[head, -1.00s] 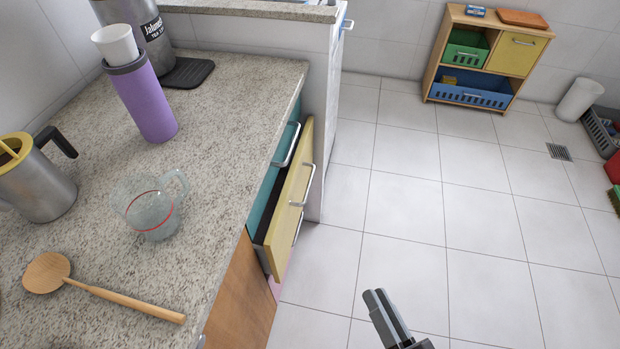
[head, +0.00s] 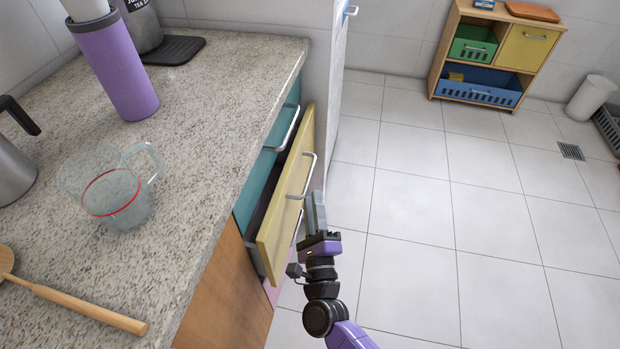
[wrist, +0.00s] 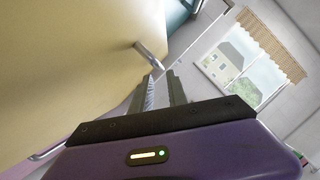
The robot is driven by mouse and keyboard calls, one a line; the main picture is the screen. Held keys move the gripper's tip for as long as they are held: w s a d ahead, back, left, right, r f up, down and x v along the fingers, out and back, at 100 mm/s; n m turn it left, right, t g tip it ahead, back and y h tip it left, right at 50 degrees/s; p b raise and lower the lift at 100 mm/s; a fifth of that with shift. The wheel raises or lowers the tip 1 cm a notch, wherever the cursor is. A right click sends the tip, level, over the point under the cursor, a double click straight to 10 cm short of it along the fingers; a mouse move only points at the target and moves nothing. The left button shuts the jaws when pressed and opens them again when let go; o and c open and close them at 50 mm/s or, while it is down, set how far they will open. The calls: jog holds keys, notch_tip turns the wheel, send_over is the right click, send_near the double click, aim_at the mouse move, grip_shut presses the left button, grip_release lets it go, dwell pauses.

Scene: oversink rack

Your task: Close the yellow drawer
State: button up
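The yellow drawer (head: 285,205) stands partly open under the stone-topped counter, its front sticking out past the cabinet face. Its silver bar handle (head: 309,178) faces the floor side. My gripper (head: 316,210) is just to the right of the drawer front, near its lower middle, fingers pointing up in the picture. In the wrist view the yellow front (wrist: 70,60) fills the left side, with the handle (wrist: 150,56) just ahead of the fingertips. Whether the fingers touch the front cannot be told.
A teal drawer (head: 262,185) sits above the yellow one. A glass measuring cup (head: 115,200), wooden spoon (head: 80,302) and purple tumbler (head: 118,70) stand or lie on the counter (head: 215,110). A low shelf (head: 490,55) stands at the back.

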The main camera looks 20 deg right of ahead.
aim_at(310, 174)
jog(key=shift+x, duration=3.95)
grip_shut()
jog(key=shift+a, duration=0.1)
